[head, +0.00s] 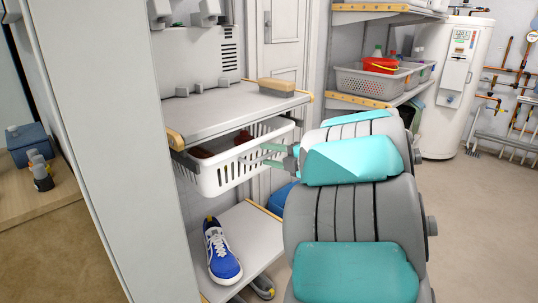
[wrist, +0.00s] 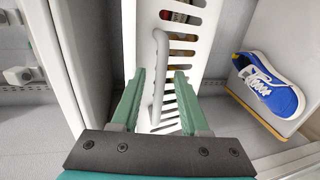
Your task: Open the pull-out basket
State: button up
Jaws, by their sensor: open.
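The white slatted pull-out basket (head: 222,178) hangs under the grey shelf in the head view, with brownish things inside. Its front wall (wrist: 188,45) fills the upper middle of the wrist view. A pale bar handle (wrist: 160,60) stands out from that wall. My gripper (head: 254,155) is at the basket's front in the head view. In the wrist view, the green fingers of my gripper (wrist: 159,74) are open, one on each side of the handle, with gaps visible. How far the basket is pulled out is hard to tell.
A shelf (head: 230,103) with a tan block (head: 276,87) is above the basket. A blue shoe (head: 221,252) stands on the lower shelf. A white side panel (head: 105,120) is at the left. Open floor (head: 480,220) lies at the right.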

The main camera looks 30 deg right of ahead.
jog(key=shift+w, duration=0.25)
grip_shut()
jog(key=shift+f, duration=0.1)
dwell(1.2)
